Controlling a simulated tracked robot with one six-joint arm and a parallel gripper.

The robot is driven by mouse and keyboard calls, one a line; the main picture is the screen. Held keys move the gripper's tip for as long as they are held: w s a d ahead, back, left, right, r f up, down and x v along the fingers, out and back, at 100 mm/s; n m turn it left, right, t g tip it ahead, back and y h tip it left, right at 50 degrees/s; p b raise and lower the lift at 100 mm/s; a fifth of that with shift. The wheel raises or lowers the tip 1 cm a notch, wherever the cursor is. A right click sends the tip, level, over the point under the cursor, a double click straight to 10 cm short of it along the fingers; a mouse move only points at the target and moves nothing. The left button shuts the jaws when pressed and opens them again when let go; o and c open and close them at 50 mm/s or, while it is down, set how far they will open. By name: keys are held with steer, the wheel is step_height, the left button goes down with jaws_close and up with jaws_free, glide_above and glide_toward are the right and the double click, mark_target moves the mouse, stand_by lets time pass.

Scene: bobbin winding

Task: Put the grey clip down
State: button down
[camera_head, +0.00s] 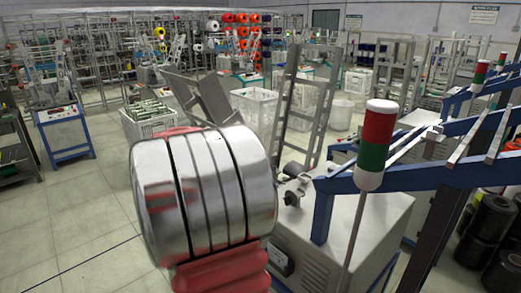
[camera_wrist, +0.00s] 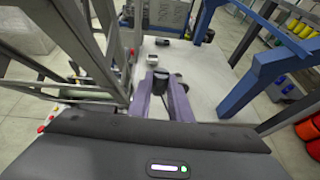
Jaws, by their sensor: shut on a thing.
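My gripper (camera_wrist: 160,84) shows in the wrist view, with two purple-grey fingers reaching forward over a pale grey surface (camera_wrist: 212,75). A small dark grey piece, which I take to be the grey clip (camera_wrist: 160,80), sits between the fingertips, and the fingers are shut on it. Its shape is partly hidden by the fingers. I cannot tell whether it touches the surface below. In the head view my silver and red arm fills the foreground, and I cannot make out the gripper there.
A small pale object (camera_wrist: 152,58) and a dark one (camera_wrist: 162,42) are beyond the fingertips. A metal frame (camera_wrist: 90,50) stands close on the left and blue beams (camera_wrist: 250,75) on the right. The grey cabinet (camera_head: 345,235) carries a red-green lamp (camera_head: 375,145).

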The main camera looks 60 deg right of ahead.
steer(key=w+a+f+n+t+h, duration=0.2)
steer(key=w+a+f+n+t, duration=0.45)
steer(key=w+a+f, duration=1.5)
steer(key=w+a+f+n+t+y, duration=0.1)
steer(key=a+f, duration=0.3)
steer(key=a, duration=0.6)
steer(key=w+a+f+n+t+y, duration=0.1)
steer(key=a+f+n+t, duration=0.2)
steer(key=a, duration=0.7)
steer(key=w+a+f+n+t+y, duration=0.1)
steer(key=w+a+f+n+t, duration=0.1)
steer(key=a+f, duration=0.5)
steer(key=a+t, duration=0.1)
steer(key=a, duration=0.2)
steer(key=shift+t, duration=0.35)
steer(key=shift+n, duration=0.25)
